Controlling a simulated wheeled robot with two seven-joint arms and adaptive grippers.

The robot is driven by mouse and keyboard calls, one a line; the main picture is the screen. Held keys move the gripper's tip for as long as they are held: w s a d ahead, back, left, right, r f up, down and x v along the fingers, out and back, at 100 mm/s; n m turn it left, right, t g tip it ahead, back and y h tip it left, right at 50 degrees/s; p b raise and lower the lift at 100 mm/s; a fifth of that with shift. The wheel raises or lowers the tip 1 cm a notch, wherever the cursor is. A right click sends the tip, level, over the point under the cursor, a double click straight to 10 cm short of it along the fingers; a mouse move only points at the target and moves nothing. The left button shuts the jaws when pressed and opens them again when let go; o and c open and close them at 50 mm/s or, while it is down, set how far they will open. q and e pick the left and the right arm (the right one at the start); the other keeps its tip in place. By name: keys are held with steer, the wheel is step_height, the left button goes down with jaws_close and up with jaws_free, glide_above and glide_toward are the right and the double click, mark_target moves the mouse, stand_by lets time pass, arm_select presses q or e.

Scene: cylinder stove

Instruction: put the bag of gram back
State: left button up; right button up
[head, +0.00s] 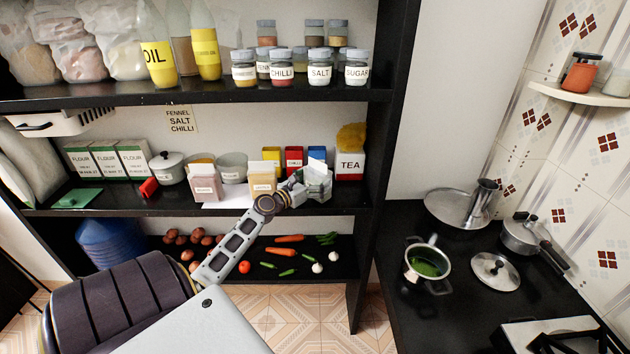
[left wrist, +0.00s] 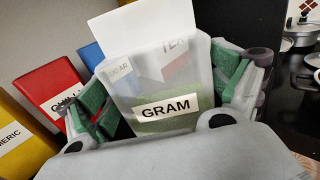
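The bag of gram (left wrist: 165,106) is a clear bag with a white top and a "GRAM" label, its lower part greenish. In the left wrist view it stands between the two fingers of my left gripper (left wrist: 168,95), whose green pads lie against its sides. In the head view my left gripper (head: 312,184) is at the middle shelf (head: 335,198), near its right part. The whitish top of the bag (head: 317,166) shows there, but the fingers hide most of it. My right gripper is not in view.
Red (head: 294,157) and blue (head: 317,152) boxes stand close behind the bag. The tea box (head: 350,166) is to its right, and two labelled bags (head: 205,184) (head: 262,178) are to its left. The shelf's black upright (head: 385,120) is farther right.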

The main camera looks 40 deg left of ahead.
arm_select(q)
steer(key=shift+r, duration=0.15)
stand_by(0.4)
steer(key=s+b, duration=0.1)
steer(key=s, duration=1.1)
stand_by(0.3)
steer(key=shift+d, duration=0.1)
stand_by(0.6)
